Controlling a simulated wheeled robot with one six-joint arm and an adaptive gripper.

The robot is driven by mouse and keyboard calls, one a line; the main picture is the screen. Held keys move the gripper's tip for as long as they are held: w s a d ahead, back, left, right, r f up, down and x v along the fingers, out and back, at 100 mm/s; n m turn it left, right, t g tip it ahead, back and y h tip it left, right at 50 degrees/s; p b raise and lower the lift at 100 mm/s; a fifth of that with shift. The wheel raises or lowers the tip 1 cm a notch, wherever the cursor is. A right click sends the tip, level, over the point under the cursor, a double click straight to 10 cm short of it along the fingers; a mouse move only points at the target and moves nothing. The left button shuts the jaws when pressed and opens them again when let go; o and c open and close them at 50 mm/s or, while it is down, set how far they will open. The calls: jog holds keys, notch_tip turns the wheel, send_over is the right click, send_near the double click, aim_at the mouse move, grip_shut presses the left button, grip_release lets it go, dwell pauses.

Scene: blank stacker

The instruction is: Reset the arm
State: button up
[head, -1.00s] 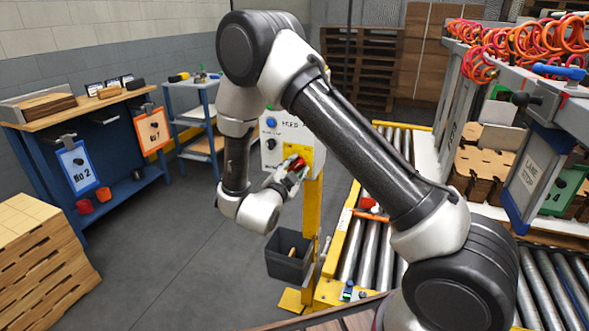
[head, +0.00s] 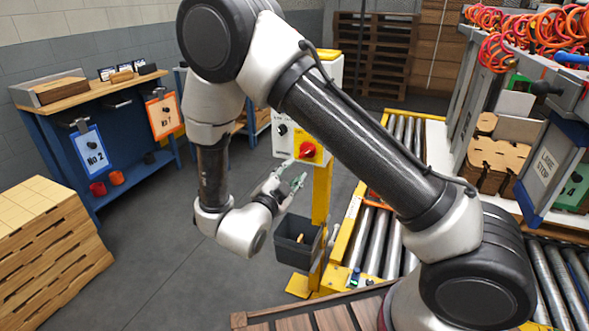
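My arm reaches across the middle of the head view, bent at the elbow, with its wrist hanging low. My gripper (head: 294,174) points up and right toward the control post. Its two light fingertips look apart, with nothing seen between them. The red button (head: 307,150) on its yellow plate is in full view just above and right of the fingertips, and the gripper looks clear of it. Part of the control box (head: 283,146) is hidden behind my arm.
A dark bin (head: 297,250) hangs on the yellow post (head: 321,195) below the gripper. Roller conveyors (head: 372,240) lie to the right. A blue bench (head: 135,178) and stacked wooden pallets (head: 50,255) stand at left. The grey floor between is clear.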

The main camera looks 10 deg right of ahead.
dwell(0.3)
jog(key=w+a+f+n+g+y, duration=0.1)
jog(key=a+f+n+g+y, duration=0.35)
jog(key=f, duration=0.55)
jog(key=s+a+f+n+g+y, duration=0.3)
jog(key=s+a+n+g+y, duration=0.15)
jog(key=a+n+y, duration=0.3)
jog(key=s+d+r+n+g+y, duration=0.1)
jog(key=s+d+r+n+g, duration=0.2)
jog(key=s+d+r, duration=0.3)
jog(key=s+d+r+n+g, duration=0.2)
jog(key=s+d+r+n, duration=0.1)
jog(key=r, duration=0.5)
jog(key=s+d+r+t, duration=0.1)
jog(key=s+d+r, duration=0.2)
jog(key=d+r, duration=0.3)
jog(key=s+d+r+m+t+h, duration=0.1)
jog(key=s+d+r, duration=0.3)
jog(key=d, duration=0.6)
jog(key=s+d+r+t+h, duration=0.1)
jog(key=s+d+r, duration=0.3)
jog(key=d+r, duration=0.4)
jog(key=shift+s+d+r+m+t, duration=0.3)
jog(key=shift+r+t, duration=0.1)
jog(key=shift+r, duration=0.1)
